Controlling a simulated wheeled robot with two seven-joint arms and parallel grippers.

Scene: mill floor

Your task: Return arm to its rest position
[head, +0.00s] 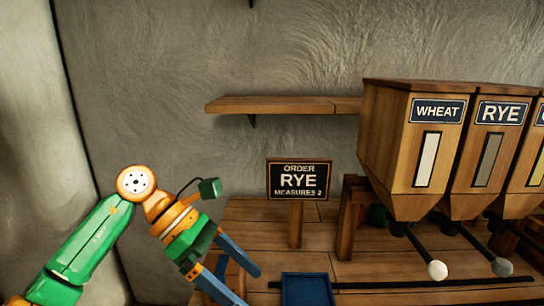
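My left arm, green and orange, comes in from the left. Its gripper (249,286) points down and to the right over the wooden bench, left of the blue tray. Its two blue fingers are spread apart, and brown wood shows between them. I see nothing held in it. My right arm and gripper are not in view.
A blue tray (305,277) sits on the bench (345,263) at the bottom edge. Behind it stands a sign (299,180) reading "ORDER RYE MEASURES 2". Wooden hoppers marked WHEAT (396,143) and RYE (474,180), with levers, stand at right. A wall shelf (280,105) is empty.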

